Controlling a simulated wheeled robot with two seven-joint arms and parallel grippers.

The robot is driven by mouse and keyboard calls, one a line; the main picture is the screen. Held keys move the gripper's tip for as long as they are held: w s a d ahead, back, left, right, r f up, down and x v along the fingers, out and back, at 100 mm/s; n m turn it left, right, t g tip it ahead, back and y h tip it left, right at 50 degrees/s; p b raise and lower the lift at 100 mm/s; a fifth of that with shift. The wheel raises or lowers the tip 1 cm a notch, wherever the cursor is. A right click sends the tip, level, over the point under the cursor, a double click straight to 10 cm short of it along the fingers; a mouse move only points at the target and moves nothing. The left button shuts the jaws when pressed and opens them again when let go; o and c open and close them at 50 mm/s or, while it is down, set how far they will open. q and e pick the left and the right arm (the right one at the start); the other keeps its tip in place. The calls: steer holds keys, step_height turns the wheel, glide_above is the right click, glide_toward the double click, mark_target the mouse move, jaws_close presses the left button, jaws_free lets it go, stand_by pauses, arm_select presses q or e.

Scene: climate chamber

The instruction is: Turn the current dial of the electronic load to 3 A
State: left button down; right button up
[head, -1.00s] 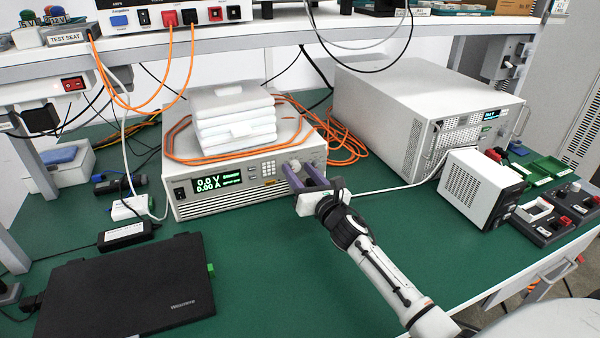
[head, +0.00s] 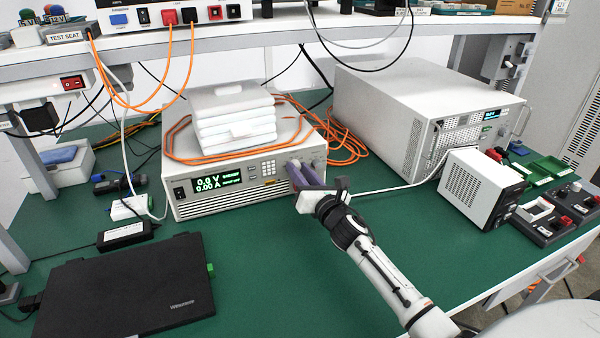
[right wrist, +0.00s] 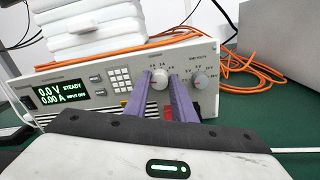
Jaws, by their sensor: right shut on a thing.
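The electronic load (head: 282,133) stands at the back middle of the green bench. Its display (right wrist: 60,95) reads 0.0 V, STEADY, 0.00 A, INPUT OFF. My right gripper (head: 302,168) reaches the right part of the front panel, its purple fingers shut on the current dial (right wrist: 160,77). In the right wrist view the fingers (right wrist: 161,84) lie on either side of this pale round dial. Small labels surround it, too small to read surely, and its pointer setting is unclear. A second, grey dial (right wrist: 201,81) sits just right of the fingers. My left gripper is out of view.
White stacked trays (head: 235,112) and orange cables (head: 345,145) lie on and beside the load. A large grey unit (head: 400,95) and a small white unit (head: 480,190) stand to the right. The bench front centre is clear.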

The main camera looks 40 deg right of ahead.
steer(key=m+b, duration=0.1)
steer(key=m, duration=0.4)
steer(key=shift+f+m, duration=0.15)
steer(key=shift+m, duration=0.15)
steer(key=m, duration=0.3)
steer(key=shift+m, duration=0.3)
steer(key=m+h, duration=0.1)
steer(key=m, duration=0.3)
steer(key=shift+f+m, duration=0.1)
steer(key=shift+m, duration=0.3)
steer(key=m, duration=0.3)
steer(key=shift+m, duration=0.3)
steer(key=shift+m+p, duration=0.3)
steer(key=shift+m, duration=1.2)
steer(key=o, duration=1.1)
steer(key=shift+h, duration=0.3)
steer(key=shift+c, duration=0.2)
